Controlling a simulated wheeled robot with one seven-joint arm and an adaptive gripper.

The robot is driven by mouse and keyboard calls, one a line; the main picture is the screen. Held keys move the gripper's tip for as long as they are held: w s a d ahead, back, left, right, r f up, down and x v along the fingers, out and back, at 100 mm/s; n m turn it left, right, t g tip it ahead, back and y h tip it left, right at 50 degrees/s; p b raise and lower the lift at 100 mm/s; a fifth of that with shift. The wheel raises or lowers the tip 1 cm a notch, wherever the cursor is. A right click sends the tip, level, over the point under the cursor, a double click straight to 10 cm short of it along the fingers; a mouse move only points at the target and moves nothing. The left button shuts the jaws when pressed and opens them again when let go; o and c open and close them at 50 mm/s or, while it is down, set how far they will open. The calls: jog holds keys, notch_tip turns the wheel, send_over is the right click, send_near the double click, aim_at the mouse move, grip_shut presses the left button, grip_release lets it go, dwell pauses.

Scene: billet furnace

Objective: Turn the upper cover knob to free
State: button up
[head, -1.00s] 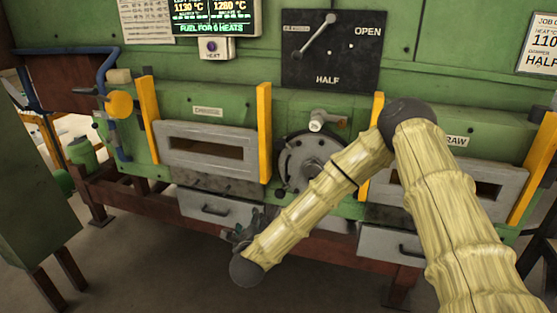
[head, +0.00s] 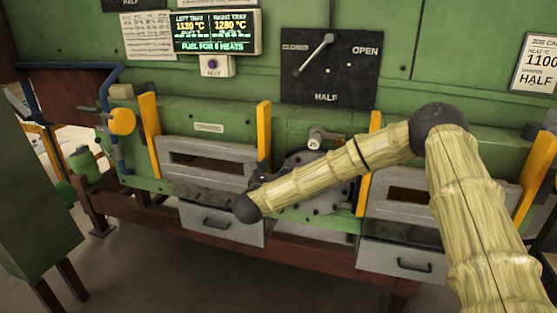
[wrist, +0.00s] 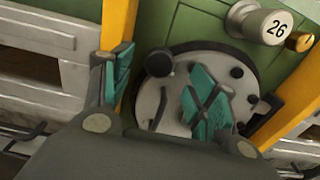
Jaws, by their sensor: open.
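The round grey cover (wrist: 182,52) is in the wrist view, partly hidden by my right finger. A large black knob (wrist: 158,62) is at its upper left edge, and smaller dark knobs (wrist: 236,72) are at its right side; I cannot tell for certain which is the upper cover knob. My gripper (wrist: 157,78) is open, its teal-padded fingers appearing either side of the large black knob. I cannot tell whether they touch it. In the head view, my forearm hides most of the cover (head: 300,160) and my gripper.
A grey cylinder marked 26 (wrist: 262,22) juts out above the cover. Yellow posts (head: 264,130) stand on both sides. Slotted grey doors (head: 205,160) flank the cover, with drawers (head: 222,222) below. The damper panel (head: 330,75) is on the green wall above.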

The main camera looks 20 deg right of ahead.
aim_at(279, 162)
jog(key=shift+p+x, duration=0.65)
jog(key=shift+x, duration=1.5)
jog(key=c, duration=1.1)
